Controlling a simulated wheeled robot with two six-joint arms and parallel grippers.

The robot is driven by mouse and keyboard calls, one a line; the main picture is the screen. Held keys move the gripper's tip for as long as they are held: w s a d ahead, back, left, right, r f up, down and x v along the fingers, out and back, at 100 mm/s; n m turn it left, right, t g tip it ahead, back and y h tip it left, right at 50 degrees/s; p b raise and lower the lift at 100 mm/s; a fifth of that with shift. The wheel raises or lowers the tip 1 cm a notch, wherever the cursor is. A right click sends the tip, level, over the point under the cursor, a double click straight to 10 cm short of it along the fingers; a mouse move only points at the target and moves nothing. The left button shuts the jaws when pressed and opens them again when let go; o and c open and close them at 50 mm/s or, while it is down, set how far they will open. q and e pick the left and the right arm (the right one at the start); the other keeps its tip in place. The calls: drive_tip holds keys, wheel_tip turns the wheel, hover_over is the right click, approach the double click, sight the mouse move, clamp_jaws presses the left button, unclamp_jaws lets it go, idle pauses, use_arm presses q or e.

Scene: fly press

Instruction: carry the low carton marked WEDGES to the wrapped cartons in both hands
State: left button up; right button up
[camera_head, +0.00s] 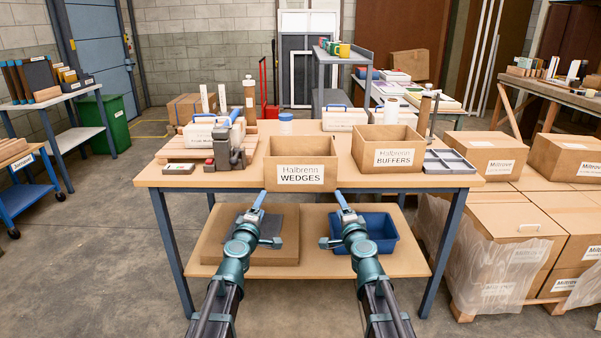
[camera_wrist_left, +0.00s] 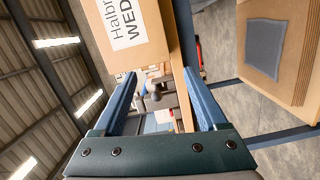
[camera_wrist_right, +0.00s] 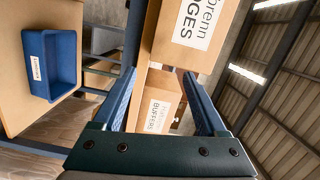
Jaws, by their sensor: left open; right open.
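The low open carton marked WEDGES (camera_head: 300,174) stands at the front edge of the table, its label facing me. Its label side also shows large in the left wrist view (camera_wrist_left: 150,42) and in the right wrist view (camera_wrist_right: 165,50). My left gripper (camera_head: 261,194) is open and empty, just below and in front of the carton's left side. My right gripper (camera_head: 340,194) is open and empty near the carton's lower right corner. Neither gripper touches the carton as far as I see.
A carton marked BUFFERS (camera_head: 387,160) stands close right of the WEDGES carton. A grey press (camera_head: 228,145) stands close left. A sectioned grey tray (camera_head: 449,161) lies at the table's right end. A blue bin (camera_head: 377,222) sits on the lower shelf. Floor shows between table and pallet.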

use_arm(q)
drive_tip(key=a+n+y, duration=0.1)
drive_tip(key=w+a+n+y, duration=0.1)
drive_tip(key=a+n, duration=0.1)
drive_tip(key=shift+w+r, duration=0.1)
use_arm(e)
drive_tip(key=d+m+h, duration=0.1)
drive_tip(key=w+d+m+h, duration=0.1)
drive_tip(key=d+m, duration=0.1)
drive_tip(key=shift+w+r, duration=0.1)
use_arm(q)
drive_tip(key=shift+w, duration=0.15)
use_arm(e)
drive_tip(key=shift+w, duration=0.15)
use_arm(q)
drive_tip(key=w, duration=1.4)
use_arm(e)
drive_tip(key=w, duration=1.4)
use_arm(q)
drive_tip(key=shift+d, duration=0.4)
use_arm(e)
drive_tip(key=shift+a, duration=0.4)
use_arm(q)
drive_tip(key=shift+s+d, duration=0.2)
drive_tip(key=shift+d, duration=0.15)
use_arm(e)
drive_tip(key=shift+s+a, duration=0.2)
drive_tip(key=shift+a, duration=0.15)
